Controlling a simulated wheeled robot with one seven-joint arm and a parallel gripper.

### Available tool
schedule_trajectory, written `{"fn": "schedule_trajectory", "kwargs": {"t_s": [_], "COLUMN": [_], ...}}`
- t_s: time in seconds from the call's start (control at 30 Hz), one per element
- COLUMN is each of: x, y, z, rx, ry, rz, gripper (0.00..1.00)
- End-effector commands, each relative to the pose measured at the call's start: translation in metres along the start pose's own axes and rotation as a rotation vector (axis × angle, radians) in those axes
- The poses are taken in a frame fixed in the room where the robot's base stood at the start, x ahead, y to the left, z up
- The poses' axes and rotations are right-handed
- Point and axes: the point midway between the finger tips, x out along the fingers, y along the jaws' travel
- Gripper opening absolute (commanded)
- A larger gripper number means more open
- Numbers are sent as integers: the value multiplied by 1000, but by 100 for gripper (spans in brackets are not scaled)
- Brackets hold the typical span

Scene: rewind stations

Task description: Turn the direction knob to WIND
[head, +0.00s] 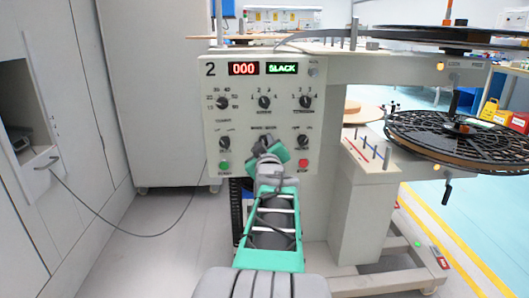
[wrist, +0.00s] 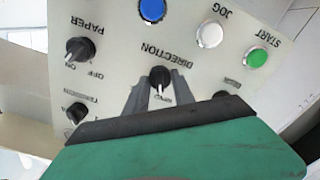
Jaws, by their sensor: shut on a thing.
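The direction knob (wrist: 160,76) is a black round knob with a white pointer line, below the word DIRECTION in the wrist view. Its pointer aims down in that view, toward the gripper. The two grey fingers of my gripper (wrist: 159,82) are on either side of it, shut on it. The small position lettering beside the knob is partly covered and I cannot read it. In the head view, my gripper (head: 264,147) is at the lower middle of the white control panel (head: 232,128) and hides the knob there.
In the wrist view, a paper knob (wrist: 80,49) is to the left; blue (wrist: 152,9), white jog (wrist: 210,34) and green start (wrist: 257,58) buttons are above. The head view shows a red stop button (head: 303,163), a black reel (head: 455,135) at right and a cable (head: 120,232) on the floor.

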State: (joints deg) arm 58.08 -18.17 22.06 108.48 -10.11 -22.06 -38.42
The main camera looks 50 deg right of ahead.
Motion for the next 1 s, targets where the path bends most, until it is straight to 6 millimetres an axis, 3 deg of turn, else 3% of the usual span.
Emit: {"fn": "schedule_trajectory", "kwargs": {"t_s": [0.7,0.73,1.0], "x": [0,0,0], "y": [0,0,0], "z": [0,0,0], "rx": [-87,-87,-86], "ry": [0,0,0], "rz": [0,0,0], "gripper": [0,32,52]}}
